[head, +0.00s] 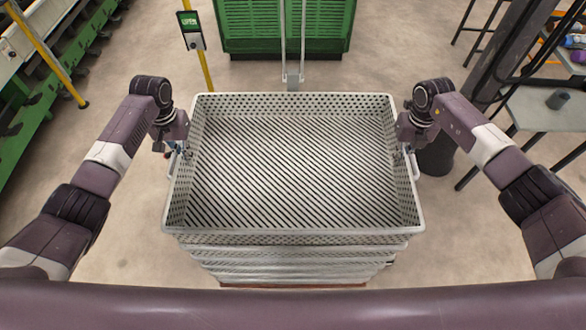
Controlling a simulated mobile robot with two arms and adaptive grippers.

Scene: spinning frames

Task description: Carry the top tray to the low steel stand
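The top tray (292,232) is a large, empty, pale grey perforated tray with open top and slotted floor. It sits level above a stack of similar trays (290,262) directly in front of me. I cannot tell whether it touches the stack. My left gripper (178,150) is at the handle on the tray's left side. My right gripper (407,152) is at the handle on its right side. The fingers are small and partly hidden by the rim, so their closure is unclear. I cannot identify a low steel stand for certain.
A green cabinet (240,25) is ahead. Green machinery (35,120) and a yellow pole (205,70) are left. Floor between is clear.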

